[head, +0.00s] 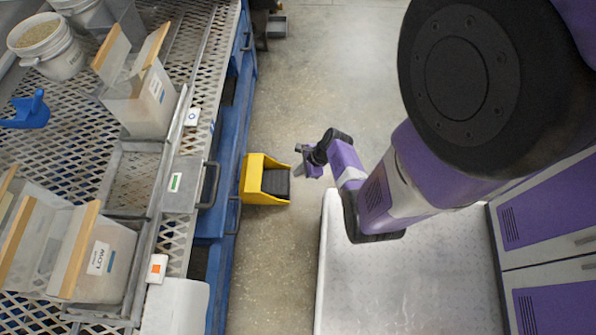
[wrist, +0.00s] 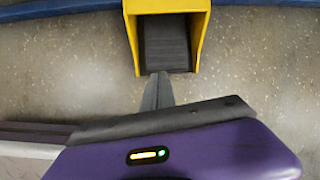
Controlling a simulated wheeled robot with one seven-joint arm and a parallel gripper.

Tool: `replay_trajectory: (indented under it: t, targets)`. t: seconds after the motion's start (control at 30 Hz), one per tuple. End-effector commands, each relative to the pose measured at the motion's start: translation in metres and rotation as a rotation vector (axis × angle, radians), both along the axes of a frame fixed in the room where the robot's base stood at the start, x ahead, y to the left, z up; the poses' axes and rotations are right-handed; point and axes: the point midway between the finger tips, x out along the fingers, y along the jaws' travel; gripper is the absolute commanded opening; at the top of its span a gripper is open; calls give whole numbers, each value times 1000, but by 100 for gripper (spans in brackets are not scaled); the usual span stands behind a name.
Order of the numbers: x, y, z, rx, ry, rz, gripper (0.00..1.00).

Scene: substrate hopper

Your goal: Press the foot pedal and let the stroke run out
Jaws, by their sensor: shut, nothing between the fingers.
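The foot pedal is a black ribbed plate (head: 275,183) inside a yellow housing (head: 252,180) on the floor, beside the blue bench. In the wrist view the black pedal plate (wrist: 167,45) shows at the top centre, between the walls of the yellow housing (wrist: 131,30). My gripper (head: 299,160) is just right of the housing's open side in the head view. In the wrist view my gripper (wrist: 158,82) is shut and empty, its fingertips at the near edge of the pedal plate. I cannot tell whether they touch it.
A blue bench (head: 226,140) with a mesh top stands on the left, carrying clear hoppers (head: 145,103), a white bucket (head: 60,55) and a blue scoop (head: 30,110). Purple cabinets (head: 545,205) stand on the right. Concrete floor (head: 300,85) is clear around the pedal.

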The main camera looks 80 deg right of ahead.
Motion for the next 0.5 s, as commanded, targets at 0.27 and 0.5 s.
replay_trajectory:
  t: [0.27,0.5]
  targets:
    - [5,-24,-17,129,-64,-145,0]
    - [17,-22,-40,130,-65,-142,0]
